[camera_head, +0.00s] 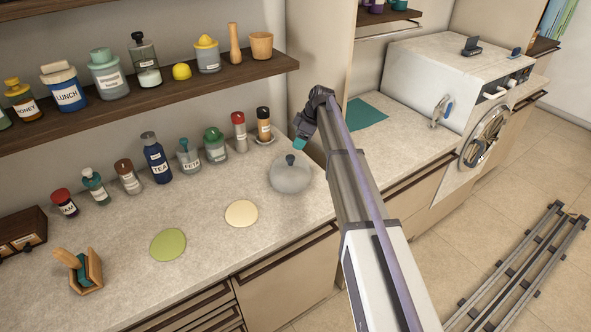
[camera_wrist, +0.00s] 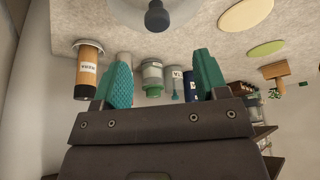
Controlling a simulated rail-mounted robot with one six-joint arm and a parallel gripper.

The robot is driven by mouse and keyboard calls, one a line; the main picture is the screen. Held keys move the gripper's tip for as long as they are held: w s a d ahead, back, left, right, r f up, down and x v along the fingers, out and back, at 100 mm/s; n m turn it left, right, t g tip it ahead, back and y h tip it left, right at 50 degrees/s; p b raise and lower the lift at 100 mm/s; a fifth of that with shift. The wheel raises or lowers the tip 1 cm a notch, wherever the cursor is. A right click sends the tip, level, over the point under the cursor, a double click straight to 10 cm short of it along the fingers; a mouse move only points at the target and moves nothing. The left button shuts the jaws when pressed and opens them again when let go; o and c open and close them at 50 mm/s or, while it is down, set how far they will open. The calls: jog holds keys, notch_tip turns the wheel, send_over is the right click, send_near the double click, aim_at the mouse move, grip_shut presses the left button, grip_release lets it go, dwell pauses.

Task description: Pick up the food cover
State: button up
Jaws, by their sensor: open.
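The food cover (camera_head: 290,175) is a clear dome with a dark knob (camera_head: 290,160) on top. It stands on the counter at the right end, near a wall panel. In the wrist view part of the dome (camera_wrist: 128,10) shows at the top, with its knob (camera_wrist: 157,17) beyond my fingertips. My gripper (camera_head: 299,147) hangs just above and beside the knob in the head view. In the wrist view my gripper (camera_wrist: 163,72) has its two teal fingers wide apart with nothing held between them. What lies under the dome is not clear.
A cream disc (camera_head: 241,213) and a green disc (camera_head: 168,245) lie in front. A loaded shelf (camera_head: 150,100) hangs above.

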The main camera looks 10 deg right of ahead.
aim_at(291, 157)
jog(key=b+x, duration=0.6)
jog(key=x, duration=0.1)
jog(key=b+x, duration=0.2)
jog(key=x, duration=0.1)
jog(key=shift+w+d+f+b, duration=0.15)
jog(key=shift+f+b, duration=0.2)
jog(key=shift+b, duration=0.05)
jog(key=shift+r, duration=0.25)
grip_shut()
notch_tip(291, 157, up, 10)
jog(key=p, duration=1)
jog(key=shift+r+p, duration=0.2)
jog(key=shift+p, duration=0.2)
